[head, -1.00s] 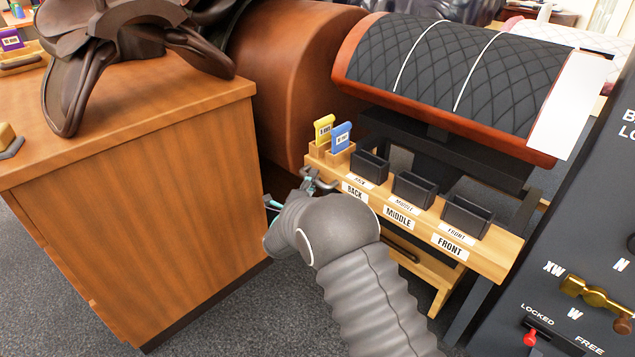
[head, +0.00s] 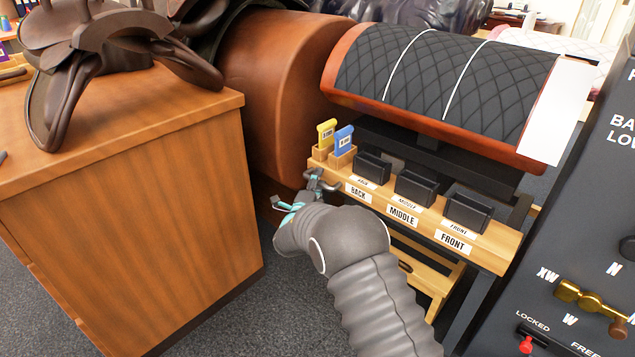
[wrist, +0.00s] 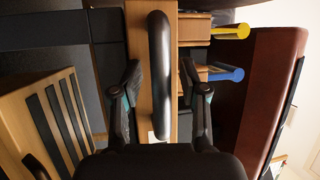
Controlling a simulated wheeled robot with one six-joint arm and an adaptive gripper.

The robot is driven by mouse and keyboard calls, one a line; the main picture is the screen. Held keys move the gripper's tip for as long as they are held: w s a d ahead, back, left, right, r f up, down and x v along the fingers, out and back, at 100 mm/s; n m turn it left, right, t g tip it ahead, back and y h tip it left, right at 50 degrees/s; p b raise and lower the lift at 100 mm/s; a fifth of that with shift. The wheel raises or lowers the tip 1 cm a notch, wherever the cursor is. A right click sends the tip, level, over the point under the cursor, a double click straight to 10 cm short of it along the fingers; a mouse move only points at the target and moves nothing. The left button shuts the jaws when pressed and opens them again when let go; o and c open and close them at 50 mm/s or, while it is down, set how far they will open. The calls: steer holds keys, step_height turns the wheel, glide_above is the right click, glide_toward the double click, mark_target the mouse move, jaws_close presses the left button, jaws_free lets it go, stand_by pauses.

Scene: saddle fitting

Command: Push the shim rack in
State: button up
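The shim rack (head: 490,255) is a long light-wood rail with labels BACK, MIDDLE and FRONT below dark open boxes. A yellow shim (head: 326,134) and a blue shim (head: 343,141) stand upright in wooden holders at its left end. My gripper (head: 316,183) is at that left end, partly hidden by my wrist. In the wrist view, a dark bar handle (wrist: 160,70) runs along the rack's wooden face (wrist: 138,60). The fingers of my gripper (wrist: 160,88) stand open on either side of the handle, with visible gaps. The yellow and blue shims show beyond the right finger.
A wooden cabinet (head: 150,215) bearing a brown saddle (head: 120,45) stands left. A quilted panel (head: 440,85) overhangs the rack. A lower wooden piece (head: 435,290) lies below it; slotted wood (wrist: 45,120) shows at wrist-view left. A dark control panel (head: 580,230) stands right.

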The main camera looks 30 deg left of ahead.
steer(key=shift+s+a, duration=0.1)
steer(key=shift+s, duration=0.1)
steer(key=shift+s+f, duration=0.1)
steer(key=shift+s, duration=0.15)
steer(key=v, duration=1.1)
